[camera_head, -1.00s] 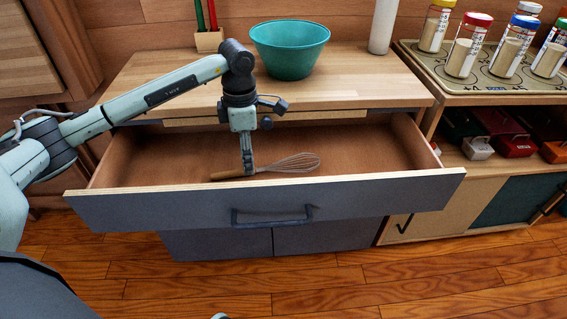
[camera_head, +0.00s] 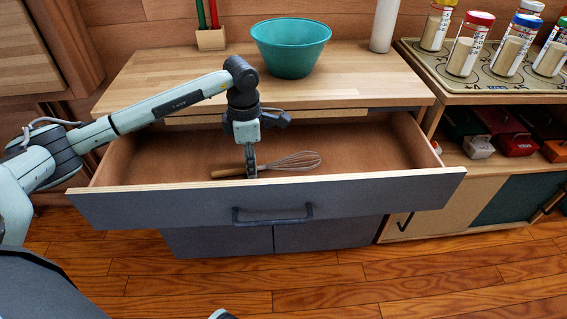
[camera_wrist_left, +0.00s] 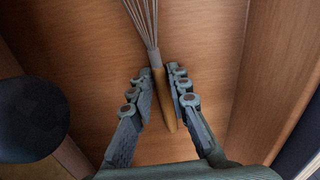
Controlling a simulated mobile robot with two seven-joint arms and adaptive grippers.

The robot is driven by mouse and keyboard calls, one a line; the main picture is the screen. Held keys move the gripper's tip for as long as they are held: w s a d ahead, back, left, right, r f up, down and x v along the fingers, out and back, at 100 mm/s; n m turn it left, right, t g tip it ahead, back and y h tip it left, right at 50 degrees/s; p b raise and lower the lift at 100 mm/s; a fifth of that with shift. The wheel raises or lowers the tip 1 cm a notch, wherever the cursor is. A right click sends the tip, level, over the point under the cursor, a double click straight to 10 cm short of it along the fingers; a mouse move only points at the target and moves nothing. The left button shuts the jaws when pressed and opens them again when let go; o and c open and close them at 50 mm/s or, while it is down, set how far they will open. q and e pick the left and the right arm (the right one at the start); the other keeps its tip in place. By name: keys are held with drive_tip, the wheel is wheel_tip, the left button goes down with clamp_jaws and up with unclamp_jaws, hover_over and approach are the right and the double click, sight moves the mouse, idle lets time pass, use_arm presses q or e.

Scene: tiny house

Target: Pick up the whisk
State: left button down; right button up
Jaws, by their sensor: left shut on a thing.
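The whisk (camera_head: 293,162) has wire loops and a wooden handle. It lies level, low inside the open drawer (camera_head: 350,190), loops to the right and handle to the left. My left gripper (camera_head: 251,172) reaches down from above and is shut on the whisk near where the handle meets the wires. In the left wrist view, the whisk handle (camera_wrist_left: 158,88) runs between the two fingers of the gripper (camera_wrist_left: 159,80), and the wires extend toward the top edge. I cannot tell whether the whisk touches the drawer floor.
The drawer front with its dark handle (camera_head: 272,214) stands nearest me. The wooden counter (camera_head: 180,85) overhangs the drawer's back and holds a teal bowl (camera_head: 291,50). Jars (camera_head: 464,50) stand on the right shelf. The rest of the drawer is empty.

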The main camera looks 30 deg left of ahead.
use_arm(q)
wheel_tip(320, 180, up, 18)
drive_tip(key=s+d+f+m, duration=0.2)
drive_tip(key=d+m, duration=1.1)
drive_tip(key=m, duration=1.2)
drive_tip(key=shift+d+f, duration=0.25)
drive_tip(key=shift+d, duration=0.1)
use_arm(e)
drive_tip(key=shift+w+r, duration=0.15)
drive_tip(key=shift+r, duration=0.05)
